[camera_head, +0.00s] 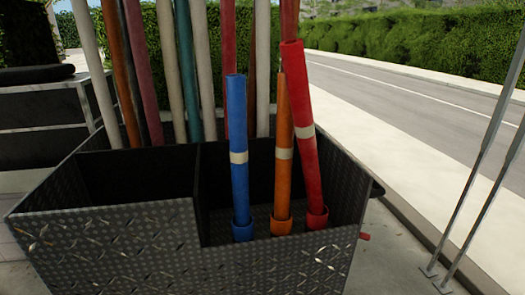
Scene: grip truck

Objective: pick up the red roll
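The red roll (309,162) with a cream band stands in the right compartment of a dark diamond-plate metal bin (110,245). It leans, its top tilted to the left. Its foot is in a short red cup (317,221) near the bin's right side. My gripper is not in view.
An orange roll (283,180) stands close to the left of the red roll, with a blue roll (238,190) further left, both in cups. Several taller poles or rolls rise behind. Grey metal legs (470,200) stand to the right on the pavement. A road and hedge lie beyond.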

